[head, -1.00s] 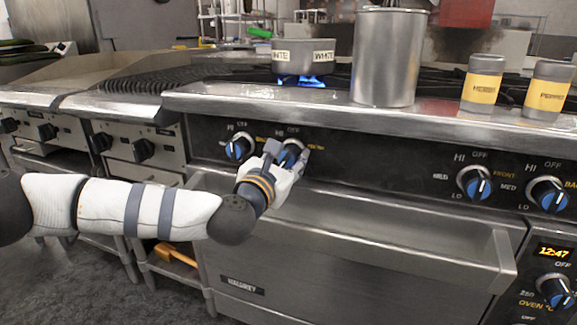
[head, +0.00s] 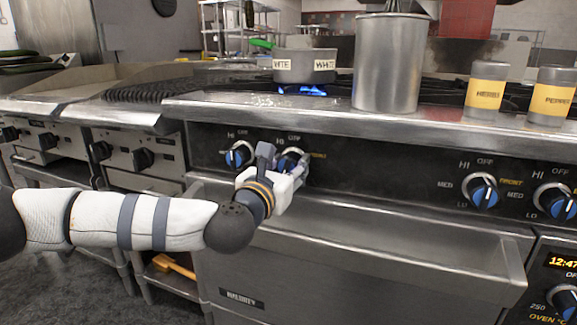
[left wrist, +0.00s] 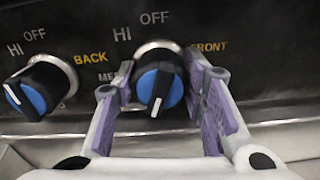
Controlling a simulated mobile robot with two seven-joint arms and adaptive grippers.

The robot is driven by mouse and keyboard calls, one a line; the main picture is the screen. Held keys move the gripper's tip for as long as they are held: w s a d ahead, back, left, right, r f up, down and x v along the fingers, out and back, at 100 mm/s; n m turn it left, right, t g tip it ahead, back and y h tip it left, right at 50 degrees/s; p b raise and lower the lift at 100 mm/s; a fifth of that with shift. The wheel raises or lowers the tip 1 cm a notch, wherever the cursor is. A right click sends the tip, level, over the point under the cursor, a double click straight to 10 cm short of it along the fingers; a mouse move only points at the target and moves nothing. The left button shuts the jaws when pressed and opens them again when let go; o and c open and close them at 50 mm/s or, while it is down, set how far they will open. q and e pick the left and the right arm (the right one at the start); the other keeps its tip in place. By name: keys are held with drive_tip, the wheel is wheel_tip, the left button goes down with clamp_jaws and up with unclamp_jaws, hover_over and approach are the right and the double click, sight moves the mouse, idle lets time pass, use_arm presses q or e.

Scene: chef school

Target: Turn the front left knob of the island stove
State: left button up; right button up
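The front left knob (left wrist: 158,88) is black with a blue face, beside the word FRONT on the dark stove panel. Its white mark points down, away from the OFF label above. In the head view this knob (head: 291,160) is partly hidden by my left gripper (head: 285,168). In the left wrist view my left gripper (left wrist: 157,85) has one purple-padded finger on each side of the knob. A gap shows at the left finger; the right fingertip is close to the knob's edge, and I cannot tell if it touches. My right gripper is in no view.
A BACK knob (left wrist: 40,88) sits just left. A pot (head: 304,66) stands above a lit blue flame (head: 302,91). A tall metal pot (head: 388,65) and two yellow-labelled shakers (head: 485,95) (head: 551,98) stand along the stove top. The oven handle (head: 400,235) runs below.

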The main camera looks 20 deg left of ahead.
use_arm(q)
drive_tip(key=o, duration=0.4)
drive_tip(key=s, duration=1.2)
drive_tip(key=shift+a, duration=0.2)
